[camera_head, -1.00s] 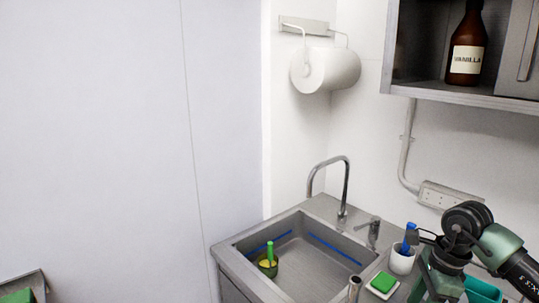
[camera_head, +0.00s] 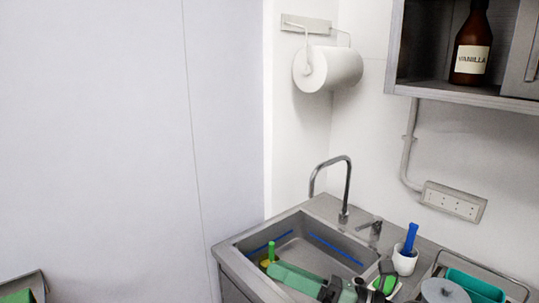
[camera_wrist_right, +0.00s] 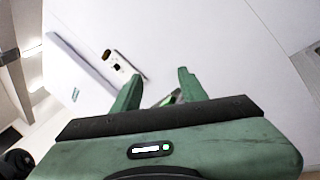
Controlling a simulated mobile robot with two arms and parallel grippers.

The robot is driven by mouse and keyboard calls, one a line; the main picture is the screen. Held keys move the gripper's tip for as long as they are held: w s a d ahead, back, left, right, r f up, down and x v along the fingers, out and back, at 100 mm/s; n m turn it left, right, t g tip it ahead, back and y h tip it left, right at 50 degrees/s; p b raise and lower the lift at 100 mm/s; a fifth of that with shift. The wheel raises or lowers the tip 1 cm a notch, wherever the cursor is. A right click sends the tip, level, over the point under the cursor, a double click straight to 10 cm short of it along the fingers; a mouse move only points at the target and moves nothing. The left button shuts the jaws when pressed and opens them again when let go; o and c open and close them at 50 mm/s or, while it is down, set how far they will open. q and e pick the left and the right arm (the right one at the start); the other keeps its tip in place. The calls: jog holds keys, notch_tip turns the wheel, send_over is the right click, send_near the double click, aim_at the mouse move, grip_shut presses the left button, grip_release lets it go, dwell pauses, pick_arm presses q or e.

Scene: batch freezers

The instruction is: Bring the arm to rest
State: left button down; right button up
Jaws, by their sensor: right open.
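My right arm (camera_head: 298,279) shows low in the head view, its green and black parts across the sink's front. Its dark parts reach the small white dish with the green sponge, which they partly cover. In the wrist view my right gripper (camera_wrist_right: 160,73) is open, its two green fingers apart and nothing clearly held. Pale wall surfaces lie beyond the fingers, and a small dark and green thing shows between them, too small to name. My left gripper is not in view.
The sink (camera_head: 232,241) has a tall faucet (camera_head: 347,185). A white cup (camera_head: 404,262) with a blue-handled tool, a grey lidded pot (camera_head: 444,292) and a teal container (camera_head: 476,284) stand to its right. A cabinet holds a vanilla bottle (camera_head: 470,45) above. The left wall is bare.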

jog(key=w+d+f+m+t+h, duration=0.25)
jog(key=d+m+t+h, duration=0.9)
jog(key=m, duration=1.05)
jog(key=s+d+f+m+g+h, duration=0.3)
jog(key=d+f+m+h, duration=0.1)
jog(key=f+m, duration=0.25)
jog(key=s+d+f+m+g+h, duration=0.35)
jog(key=f+m, duration=0.25)
jog(key=f, duration=0.2)
jog(key=s+a+f+m+g+y, duration=0.1)
jog(key=s+f+m+g, duration=0.2)
jog(key=s+f+g, duration=0.5)
jog(key=s+f+m+g, duration=0.2)
jog(key=s+f, duration=0.5)
jog(key=s, duration=0.6)
notch_tip(320, 180, down, 29)
jog(key=s+g+b, duration=0.1)
jog(key=s+b, duration=0.1)
jog(key=b, duration=0.1)
jog(key=s+d+f+g+b, duration=0.1)
jog(key=s+d+f+b, duration=0.1)
jog(key=s+f, duration=1.4)
jog(key=shift+d+f+b, duration=0.3)
jog(key=shift+f, duration=0.3)
jog(key=shift+c, duration=0.7)
jog(key=shift+s, duration=0.2)
